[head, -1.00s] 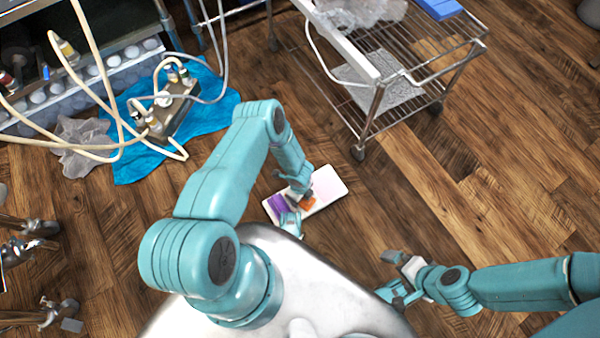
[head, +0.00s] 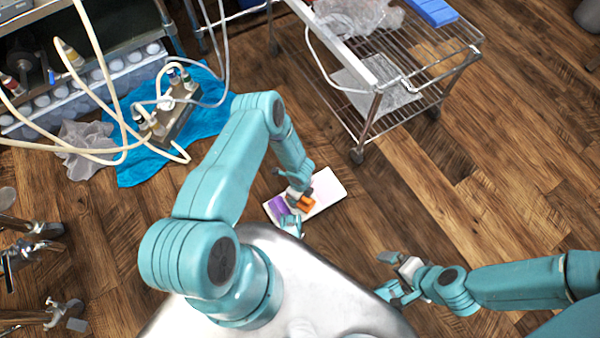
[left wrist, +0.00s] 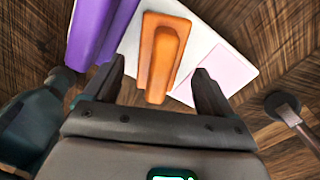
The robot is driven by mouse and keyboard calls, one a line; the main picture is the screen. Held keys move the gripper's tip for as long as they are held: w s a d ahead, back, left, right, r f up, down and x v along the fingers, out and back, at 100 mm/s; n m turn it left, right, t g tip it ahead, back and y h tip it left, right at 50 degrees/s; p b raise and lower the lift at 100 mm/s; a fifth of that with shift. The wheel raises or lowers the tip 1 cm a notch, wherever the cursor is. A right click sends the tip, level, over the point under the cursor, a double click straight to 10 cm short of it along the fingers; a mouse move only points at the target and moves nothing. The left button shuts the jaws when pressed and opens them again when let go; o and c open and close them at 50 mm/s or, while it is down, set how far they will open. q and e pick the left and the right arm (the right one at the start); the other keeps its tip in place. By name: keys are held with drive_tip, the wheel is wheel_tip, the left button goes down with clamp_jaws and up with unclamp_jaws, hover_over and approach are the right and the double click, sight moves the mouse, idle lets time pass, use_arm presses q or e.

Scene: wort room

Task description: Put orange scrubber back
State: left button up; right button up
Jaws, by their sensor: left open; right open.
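The orange scrubber (left wrist: 161,55) stands on a white board (left wrist: 206,37) in the left wrist view, between a purple block (left wrist: 97,25) and a pale pink patch (left wrist: 223,70). In the head view the orange scrubber (head: 306,203) is partly hidden by my left gripper (head: 292,204). My left gripper is open, and in the left wrist view its fingers (left wrist: 158,80) lie on either side of the scrubber's near end, apart from it. I cannot tell its height above the board. My right gripper (head: 393,274) is open and empty over the floor at the lower right.
A wire cart (head: 400,80) stands behind the board, with a wheel near it. A blue cloth (head: 140,165) with bottles and hoses lies at the upper left. Metal stands (head: 40,240) are at the left edge. The wooden floor (head: 500,170) at right is clear.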

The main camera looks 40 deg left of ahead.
use_arm(q)
wheel_tip(320, 180, up, 8)
drive_tip(key=shift+f+p, duration=0.25)
drive_tip(key=shift+p, duration=0.95)
